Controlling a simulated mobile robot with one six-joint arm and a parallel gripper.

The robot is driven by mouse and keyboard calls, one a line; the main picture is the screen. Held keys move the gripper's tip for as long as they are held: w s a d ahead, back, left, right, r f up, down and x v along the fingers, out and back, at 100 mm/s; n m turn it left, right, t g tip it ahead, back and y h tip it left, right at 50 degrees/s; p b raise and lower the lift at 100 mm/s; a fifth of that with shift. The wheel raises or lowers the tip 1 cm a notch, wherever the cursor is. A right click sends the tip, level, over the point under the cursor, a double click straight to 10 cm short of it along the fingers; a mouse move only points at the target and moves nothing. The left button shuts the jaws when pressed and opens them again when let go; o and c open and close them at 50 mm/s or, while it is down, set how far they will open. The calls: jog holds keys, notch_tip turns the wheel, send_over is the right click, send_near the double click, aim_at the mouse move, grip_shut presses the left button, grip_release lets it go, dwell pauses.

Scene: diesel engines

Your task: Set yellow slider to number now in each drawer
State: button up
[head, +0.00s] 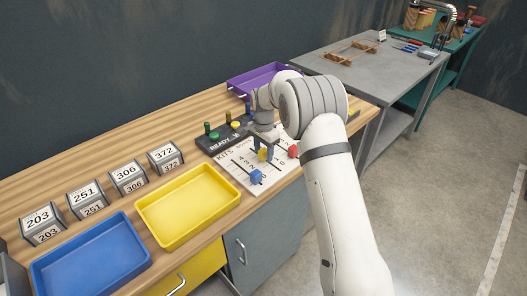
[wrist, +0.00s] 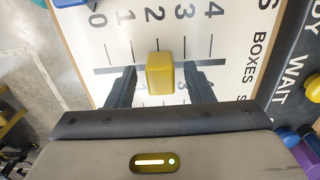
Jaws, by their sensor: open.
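The yellow slider (wrist: 160,73) sits on a slot of the white board (wrist: 230,60), level with the 2 in the row of numbers 0 to 4. In the head view the yellow slider (head: 263,155) is between the blue slider (head: 256,177) and the red slider (head: 293,151). My gripper (wrist: 160,88) is open, with one finger on each side of the yellow slider and a gap on both sides. In the head view my gripper (head: 262,147) is low over the board. The yellow drawer front (head: 205,268) shows in part; the drawer's inside is hidden.
A yellow tray (head: 215,222), a blue tray (head: 60,285) and a purple tray (head: 235,83) stand on the wooden bench. Number blocks 203, 251, 306 and 372 (head: 165,158) line the back. A dark panel with coloured knobs (head: 212,147) adjoins the board.

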aim_at(264, 151)
notch_tip(264, 151, up, 8)
jog(key=shift+f+b, duration=0.25)
jog(key=shift+b, duration=0.25)
jog(key=s+d+r+n+t, duration=0.1)
jog(key=s+d+r+n, duration=0.1)
jog(key=s+d+r, duration=0.5)
jog(key=s+d+r+n+t, duration=0.1)
jog(key=s+d+r+n, duration=0.1)
jog(key=s+d+r, duration=0.6)
jog(key=s+d+f+n, duration=0.1)
jog(key=s+f+n, duration=0.1)
jog(key=s, duration=0.9)
jog(key=s+d+f+n+t, duration=0.1)
jog(key=s+d+f+n, duration=0.1)
jog(key=s, duration=1)
jog(key=shift+s+d+n, duration=0.15)
jog(key=shift+s+n, duration=0.1)
jog(key=shift+n, duration=0.15)
jog(key=shift+c, duration=0.6)
